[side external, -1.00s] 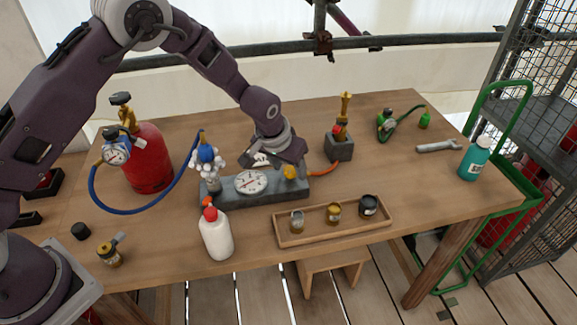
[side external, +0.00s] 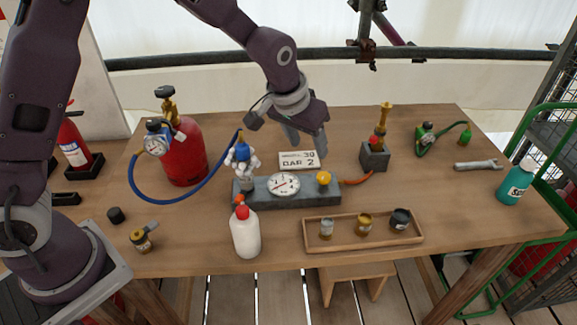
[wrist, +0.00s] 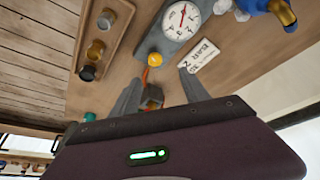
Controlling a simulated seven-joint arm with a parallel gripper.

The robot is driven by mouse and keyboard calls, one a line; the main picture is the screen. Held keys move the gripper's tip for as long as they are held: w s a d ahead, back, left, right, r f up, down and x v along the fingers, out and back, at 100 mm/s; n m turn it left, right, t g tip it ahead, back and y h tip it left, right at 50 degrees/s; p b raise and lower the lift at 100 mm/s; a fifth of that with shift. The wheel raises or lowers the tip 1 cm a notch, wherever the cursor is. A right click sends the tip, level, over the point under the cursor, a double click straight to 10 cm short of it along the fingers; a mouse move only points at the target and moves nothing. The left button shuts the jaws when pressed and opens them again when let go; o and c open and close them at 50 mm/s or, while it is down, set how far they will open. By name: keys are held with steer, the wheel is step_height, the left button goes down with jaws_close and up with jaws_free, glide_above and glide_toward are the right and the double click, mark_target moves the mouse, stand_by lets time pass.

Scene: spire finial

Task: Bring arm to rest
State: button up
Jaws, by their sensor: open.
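My gripper (side external: 306,148) hangs above the table behind the gauge block, with its fingers pointing down. In the wrist view its two fingers (wrist: 162,92) are spread apart with nothing between them. A white card (side external: 299,160) marked "BAR 2" stands or lies behind the gauge block; I cannot tell how it is supported. The card also shows in the wrist view (wrist: 199,55), beyond the right finger. The grey gauge block (side external: 252,197) carries a round white dial (side external: 285,184) and a yellow knob (side external: 323,178).
A red cylinder (side external: 184,160) with a blue hose stands left. A white bottle (side external: 245,232) stands in front of the block. A wooden tray (side external: 314,245) holds small jars. A grey block with a brass fitting (side external: 375,156), a wrench (side external: 478,164) and a teal bottle (side external: 515,183) are right.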

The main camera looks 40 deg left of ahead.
steer(key=s+a+r, duration=0.3)
steer(key=s+r, duration=0.4)
steer(key=s, duration=0.1)
steer(key=s+a+r, duration=0.3)
steer(key=s+r, duration=0.4)
steer(key=s, duration=0.1)
steer(key=s+a+t, duration=0.1)
steer(key=s, duration=1.4)
steer(key=shift+s+a+m, duration=0.3)
steer(key=shift+s+a, duration=0.05)
steer(key=shift+a, duration=0.05)
